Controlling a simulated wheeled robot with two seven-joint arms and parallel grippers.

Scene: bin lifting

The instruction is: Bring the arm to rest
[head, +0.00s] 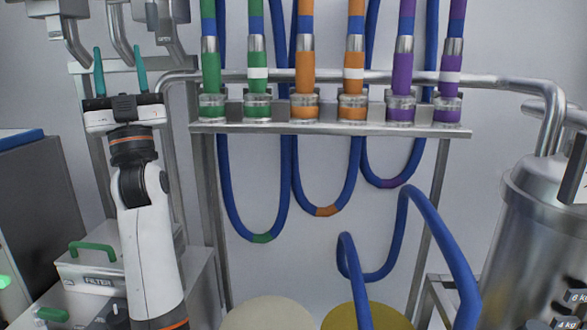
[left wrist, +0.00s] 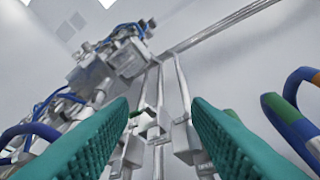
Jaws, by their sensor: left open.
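My left gripper (head: 120,72) is raised at the upper left in the head view, with its two teal fingers spread and pointing up. Nothing is between them. In the left wrist view the open left gripper (left wrist: 160,135) frames grey wall-mounted equipment (left wrist: 125,60) and vertical metal pipes farther off. The white left arm (head: 145,230) stands nearly upright below the gripper. My right gripper is not in either view.
A metal rack (head: 330,128) holds several hoses with green, orange and purple ends, right of my left arm. Blue hoses (head: 440,225) loop below it. A steel tank (head: 540,215) stands at right. A filter box (head: 95,265) sits at lower left.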

